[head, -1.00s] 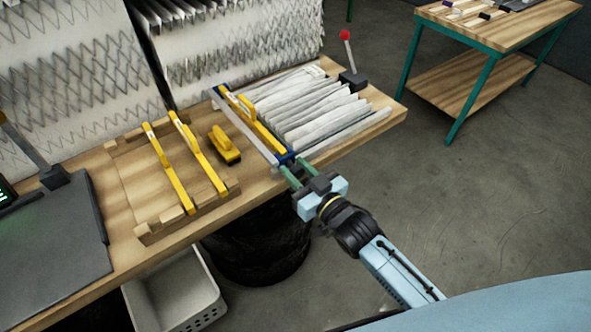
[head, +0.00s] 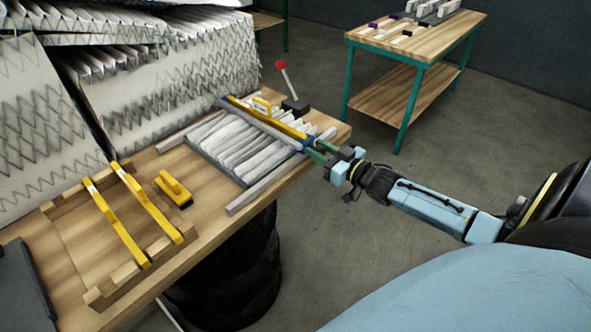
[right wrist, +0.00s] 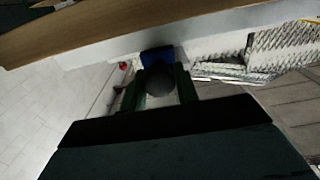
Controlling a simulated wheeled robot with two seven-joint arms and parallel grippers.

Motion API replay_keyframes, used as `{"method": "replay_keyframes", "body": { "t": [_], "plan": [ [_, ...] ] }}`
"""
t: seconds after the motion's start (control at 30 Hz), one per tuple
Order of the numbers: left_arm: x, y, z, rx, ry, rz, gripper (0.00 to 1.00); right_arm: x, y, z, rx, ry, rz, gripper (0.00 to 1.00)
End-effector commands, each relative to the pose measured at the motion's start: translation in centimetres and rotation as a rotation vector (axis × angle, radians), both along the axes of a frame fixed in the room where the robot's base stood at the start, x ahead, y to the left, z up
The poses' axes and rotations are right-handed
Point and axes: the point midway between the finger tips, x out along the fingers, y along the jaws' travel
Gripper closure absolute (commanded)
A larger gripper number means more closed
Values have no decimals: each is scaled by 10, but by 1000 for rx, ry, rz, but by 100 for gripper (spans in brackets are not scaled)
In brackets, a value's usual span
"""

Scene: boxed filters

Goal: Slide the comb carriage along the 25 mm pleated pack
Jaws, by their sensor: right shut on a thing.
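The comb carriage (head: 270,120) is a yellow bar with a handle and blue ends. It lies across the white pleated pack (head: 240,146) near the pack's far right end. Most pleats show on the left of the carriage, and a few show beyond it on the right. My right gripper (head: 313,151) is shut on the carriage's near blue end, at the bench's front edge. In the right wrist view a blue block (right wrist: 157,55) sits at the tips of the green fingers, with a dark round part between them. My left gripper is not in view.
Grey rails (head: 262,190) flank the pack. A red-knobbed lever (head: 281,65) on a black base stands just beyond the carriage. Two yellow combs (head: 115,220) rest in a wooden rack, with a yellow-handled brush (head: 174,188) beside it. A side table (head: 425,45) stands apart at right.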

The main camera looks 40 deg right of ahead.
Motion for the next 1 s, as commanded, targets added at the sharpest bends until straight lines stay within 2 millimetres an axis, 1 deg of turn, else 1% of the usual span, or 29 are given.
{"method": "replay_keyframes", "body": {
  "t": [0.03,0.1,0.3,0.4,0.6,1.0],
  "plan": [
    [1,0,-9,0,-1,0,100,3,-14,-3,-7,-1,1,100],
    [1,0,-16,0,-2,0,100,7,-30,-3,-7,-2,1,100],
    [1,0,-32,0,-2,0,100,13,-65,-3,-4,-1,1,100],
    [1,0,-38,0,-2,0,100,16,-76,-2,-2,-1,2,100],
    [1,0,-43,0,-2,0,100,18,-88,-1,0,-1,2,100],
    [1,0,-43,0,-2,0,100,18,-90,-1,1,1,2,100]
  ]
}}
